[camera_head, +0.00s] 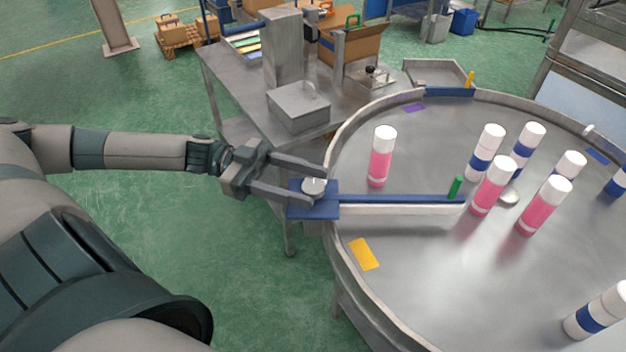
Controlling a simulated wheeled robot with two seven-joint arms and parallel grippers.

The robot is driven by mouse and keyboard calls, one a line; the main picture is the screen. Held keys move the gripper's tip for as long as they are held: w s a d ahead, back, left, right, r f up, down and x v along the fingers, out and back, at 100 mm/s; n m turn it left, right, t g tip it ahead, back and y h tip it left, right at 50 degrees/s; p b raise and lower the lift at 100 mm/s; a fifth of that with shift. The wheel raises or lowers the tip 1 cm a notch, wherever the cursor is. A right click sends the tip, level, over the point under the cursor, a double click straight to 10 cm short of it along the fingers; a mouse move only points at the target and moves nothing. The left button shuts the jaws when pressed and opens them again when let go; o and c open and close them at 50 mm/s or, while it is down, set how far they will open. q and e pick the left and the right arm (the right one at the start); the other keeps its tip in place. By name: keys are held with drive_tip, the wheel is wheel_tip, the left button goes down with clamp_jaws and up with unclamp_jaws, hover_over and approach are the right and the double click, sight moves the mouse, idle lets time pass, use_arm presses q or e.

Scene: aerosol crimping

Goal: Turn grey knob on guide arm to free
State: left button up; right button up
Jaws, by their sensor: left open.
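The grey knob (314,187) is a small round cap on a blue block (318,208) at the left rim of the round table. The guide arm (400,207) is a long bar, blue on top with a pale side, and runs from that block to the right over the table. A green peg (455,187) stands near its far end. My left gripper (316,187) is open, with one finger behind the knob and one in front of it. I cannot tell whether the fingers touch it. My right gripper is not in view.
Pink cans (381,157) and blue-banded cans (485,153) stand on the round steel table (420,270), several near the guide arm's far end. A yellow patch (364,254) lies at its left. A steel bench (235,90) with a metal box (298,107) stands behind.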

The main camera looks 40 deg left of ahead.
use_arm(q)
drive_tip(key=shift+x, duration=0.8)
drive_tip(key=shift+d, duration=0.2)
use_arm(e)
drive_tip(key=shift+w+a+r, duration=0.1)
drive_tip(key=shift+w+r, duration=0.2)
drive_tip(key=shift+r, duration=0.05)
use_arm(q)
drive_tip(key=shift+c, duration=0.3)
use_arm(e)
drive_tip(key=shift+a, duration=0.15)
use_arm(q)
drive_tip(key=c, duration=1)
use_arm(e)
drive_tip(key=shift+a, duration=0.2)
use_arm(q)
drive_tip(key=shift+p, duration=0.3)
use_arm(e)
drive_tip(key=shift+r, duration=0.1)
